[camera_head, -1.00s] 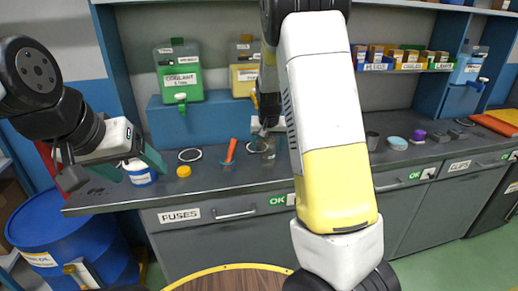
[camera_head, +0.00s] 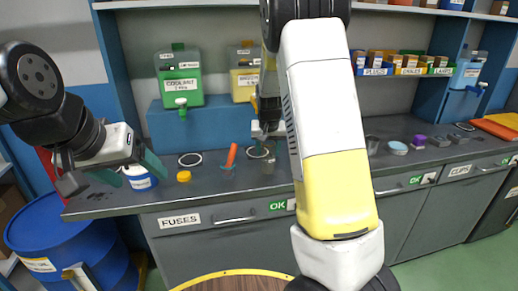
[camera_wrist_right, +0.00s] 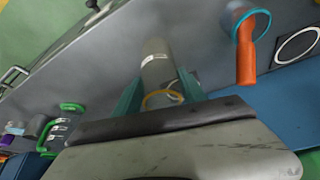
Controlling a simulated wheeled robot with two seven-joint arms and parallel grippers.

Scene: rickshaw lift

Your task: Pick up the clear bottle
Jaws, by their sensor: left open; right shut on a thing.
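The clear bottle (camera_head: 268,165) is a small see-through upright vessel near the counter's front edge. In the right wrist view the bottle (camera_wrist_right: 155,62) lies between my two teal fingers, with a yellow ring at its near end and a pale label. My right gripper (camera_wrist_right: 160,95) is shut on it. In the head view my right arm partly covers this gripper. I cannot tell whether the bottle's base touches the counter. My left gripper (camera_head: 112,178) is open and empty, at the counter's left end by a white-and-blue tub (camera_head: 141,178).
An orange-handled tool (camera_head: 231,156) leans in a teal-rimmed cup just left of the bottle. A yellow cap (camera_head: 183,176) and a white ring (camera_head: 190,159) lie further left. A green coolant jug (camera_head: 179,80) stands behind on a blue ledge. Drawers line the counter front (camera_head: 225,222).

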